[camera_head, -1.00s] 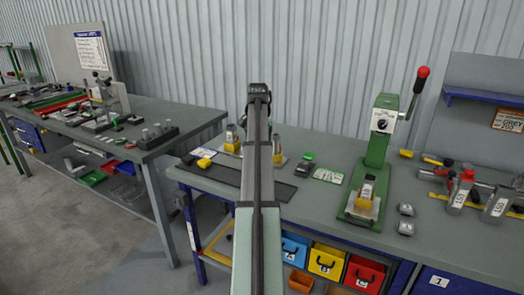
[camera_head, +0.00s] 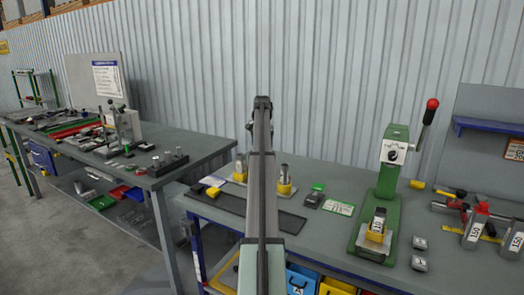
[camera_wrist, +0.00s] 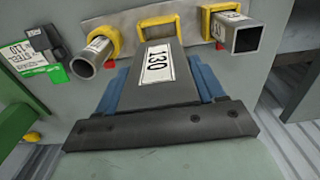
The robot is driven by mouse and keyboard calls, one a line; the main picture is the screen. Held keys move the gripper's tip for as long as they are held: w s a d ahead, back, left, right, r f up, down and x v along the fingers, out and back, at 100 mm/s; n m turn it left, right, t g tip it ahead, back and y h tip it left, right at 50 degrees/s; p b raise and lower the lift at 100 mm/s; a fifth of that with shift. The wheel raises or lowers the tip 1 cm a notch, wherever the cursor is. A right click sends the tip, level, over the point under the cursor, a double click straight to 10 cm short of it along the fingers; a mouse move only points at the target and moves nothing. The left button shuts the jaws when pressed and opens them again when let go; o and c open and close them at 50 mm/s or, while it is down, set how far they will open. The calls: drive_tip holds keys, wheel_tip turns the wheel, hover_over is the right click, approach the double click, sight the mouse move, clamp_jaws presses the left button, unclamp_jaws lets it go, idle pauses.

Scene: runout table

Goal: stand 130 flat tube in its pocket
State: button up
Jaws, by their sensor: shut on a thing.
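In the wrist view my gripper (camera_wrist: 162,72) is shut on the 130 flat tube (camera_wrist: 127,92), a dark grey flat tube with a white "130" label. A blue finger shows on each side of it. The tube's far end overlaps the middle yellow pocket (camera_wrist: 143,31). I cannot tell whether that end is inside the pocket or just in front of it. In the head view my own arm hides the gripper, the tube and this pocket.
A round tube (camera_wrist: 85,66) stands left of the middle pocket and a square tube (camera_wrist: 243,38) right of it, each in a yellow collar. A green lever press (camera_head: 388,180) stands further right on the bench. A green-and-white card (camera_head: 339,208) lies between.

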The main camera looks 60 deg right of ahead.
drive_tip(key=shift+f, duration=0.15)
drive_tip(key=shift+f, duration=2.75)
drive_tip(key=shift+f, duration=2.55)
drive_tip(key=o, duration=1.2)
drive_tip(key=shift+o, duration=0.2)
wheel_tip(320, 180, up, 14)
drive_tip(key=shift+a+f, duration=0.1)
